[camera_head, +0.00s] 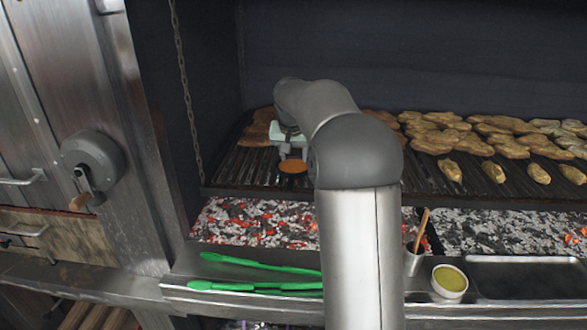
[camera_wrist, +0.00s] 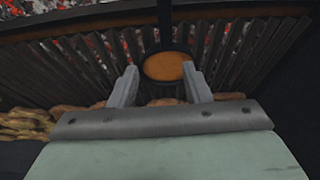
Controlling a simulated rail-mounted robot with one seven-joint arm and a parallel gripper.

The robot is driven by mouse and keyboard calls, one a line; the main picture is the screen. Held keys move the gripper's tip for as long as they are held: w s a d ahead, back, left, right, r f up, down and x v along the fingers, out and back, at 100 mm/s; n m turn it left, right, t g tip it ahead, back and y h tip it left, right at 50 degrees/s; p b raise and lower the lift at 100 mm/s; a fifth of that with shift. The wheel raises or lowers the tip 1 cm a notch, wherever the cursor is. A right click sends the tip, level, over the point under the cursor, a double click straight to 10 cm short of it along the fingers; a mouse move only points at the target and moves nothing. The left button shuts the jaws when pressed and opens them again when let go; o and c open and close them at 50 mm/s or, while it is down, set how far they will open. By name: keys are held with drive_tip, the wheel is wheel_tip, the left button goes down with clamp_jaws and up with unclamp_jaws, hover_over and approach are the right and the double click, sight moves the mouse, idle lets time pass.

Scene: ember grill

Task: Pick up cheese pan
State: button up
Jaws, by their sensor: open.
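The cheese pan (camera_head: 293,166) is a small round dark-rimmed pan filled with orange cheese. It sits on the grill grate in the head view, just below my gripper (camera_head: 292,152). In the wrist view the pan (camera_wrist: 168,67) lies between and beyond the fingertips of my gripper (camera_wrist: 160,70). Its dark handle (camera_wrist: 165,24) runs up, away from the gripper. The two fingers are apart and empty. Whether they touch the pan cannot be told. My arm hides part of the grate in the head view.
Meat pieces (camera_head: 440,131) cover the right and back of the grate (camera_head: 225,165). Glowing coals (camera_head: 260,222) lie below. Green tongs (camera_head: 250,287), a sauce bowl (camera_head: 449,281) and a cup with a brush (camera_head: 413,262) are on the front ledge. A chain (camera_head: 183,75) hangs at left.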

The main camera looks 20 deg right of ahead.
hover_over(291, 177)
drive_tip(key=s, duration=0.2)
drive_tip(key=f, duration=0.4)
drive_tip(key=shift+s+a+f, duration=0.15)
drive_tip(key=shift+s, duration=0.05)
drive_tip(key=shift+a+p+x, duration=0.15)
drive_tip(key=shift+p+x, duration=0.15)
drive_tip(key=shift+x, duration=0.55)
drive_tip(key=shift+a+p+x, duration=0.2)
drive_tip(key=shift+p+x, duration=0.15)
drive_tip(key=shift+x, duration=0.55)
drive_tip(key=shift+a+p+x, duration=0.15)
drive_tip(key=shift+p+x, duration=0.15)
drive_tip(key=shift+x, duration=0.55)
clamp_jaws()
